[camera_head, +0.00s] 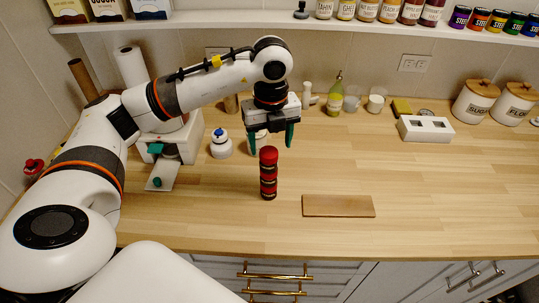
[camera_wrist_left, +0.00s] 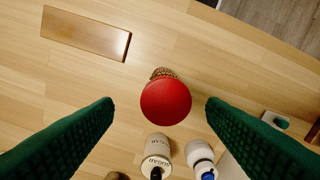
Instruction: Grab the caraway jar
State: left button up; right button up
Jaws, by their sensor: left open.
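A slim upright jar or stack with red and dark bands and a round red top (camera_head: 268,173) stands on the wooden counter. Its label is too small to read, so I cannot confirm that it is the caraway jar. In the left wrist view its round red top (camera_wrist_left: 166,102) is seen from above, with a brown speckled part just behind it. My left gripper (camera_head: 271,138) points down near the red top. It is open and empty, with its green fingers (camera_wrist_left: 160,104) on either side of the red top in the left wrist view. My right gripper is not in view.
A wooden board (camera_head: 338,206) lies to the right of the jar. A white dispenser (camera_head: 174,148) is at left. Counter right of the board is clear.

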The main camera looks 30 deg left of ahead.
aim_at(269, 151)
pick_arm(q)
jog(key=shift+s+a+f+p, duration=0.1)
jog(key=shift+f+p, duration=0.3)
jog(key=shift+f, duration=0.2)
notch_tip(269, 151, down, 4)
jog(key=shift+s+a+r+p, duration=0.15)
jog(key=shift+r+p, duration=0.1)
jog(key=shift+p, duration=0.5)
jog(key=shift+f, duration=0.45)
jog(key=shift+c, duration=0.4)
jog(key=c, duration=1)
